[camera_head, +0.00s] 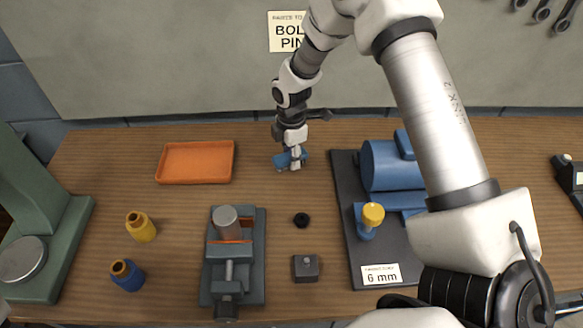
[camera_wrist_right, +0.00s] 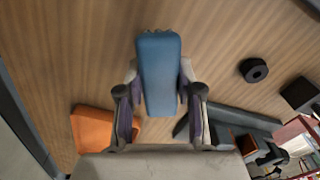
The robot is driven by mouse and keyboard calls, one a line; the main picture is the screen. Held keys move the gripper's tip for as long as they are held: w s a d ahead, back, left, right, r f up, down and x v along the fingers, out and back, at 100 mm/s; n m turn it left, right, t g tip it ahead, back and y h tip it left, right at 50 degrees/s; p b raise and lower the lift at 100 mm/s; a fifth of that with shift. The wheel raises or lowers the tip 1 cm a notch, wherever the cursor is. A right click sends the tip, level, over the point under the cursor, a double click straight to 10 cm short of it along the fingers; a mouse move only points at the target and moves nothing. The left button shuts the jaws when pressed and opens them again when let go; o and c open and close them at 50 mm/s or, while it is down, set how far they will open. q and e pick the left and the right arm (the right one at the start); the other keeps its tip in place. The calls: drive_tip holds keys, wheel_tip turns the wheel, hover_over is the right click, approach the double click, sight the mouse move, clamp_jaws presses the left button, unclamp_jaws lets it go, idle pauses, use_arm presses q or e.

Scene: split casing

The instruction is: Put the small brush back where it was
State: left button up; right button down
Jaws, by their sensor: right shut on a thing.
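The small brush (camera_head: 283,160) looks like a blue block and is between the fingers of my right gripper (camera_head: 292,158), at the back middle of the bench. In the right wrist view the brush (camera_wrist_right: 160,75) points away from the palm, with a little of its ragged far end showing. My right gripper (camera_wrist_right: 160,105) is shut on it from both sides. I cannot tell whether the brush touches the bench. My left gripper is not in view.
An orange tray (camera_head: 196,180) lies left of the brush. A vise (camera_head: 252,270) with a grey cylinder (camera_head: 227,219), a black ring (camera_head: 301,220) and a grey block (camera_head: 305,274) stand nearer. A dark mat (camera_head: 350,235) with a blue casing (camera_head: 385,166) is on the right. Yellow (camera_head: 141,232) and blue (camera_head: 129,279) bottles stand left.

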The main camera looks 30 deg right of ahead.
sight(292, 175)
wheel_tip(292, 175, down, 4)
drive_tip(key=shift+d+f+p, duration=0.15)
drive_tip(key=shift+p, duration=0.35)
drive_tip(key=shift+a+f, duration=0.2)
drive_tip(key=shift+f, duration=0.05)
drive_tip(key=shift+d+f, duration=0.1)
drive_tip(key=shift+f, duration=0.05)
drive_tip(key=c, duration=0.7)
unclamp_jaws()
drive_tip(key=shift+c, duration=0.2)
wheel_tip(292, 175, up, 11)
drive_tip(key=b, duration=0.3)
drive_tip(key=shift+r, duration=0.65)
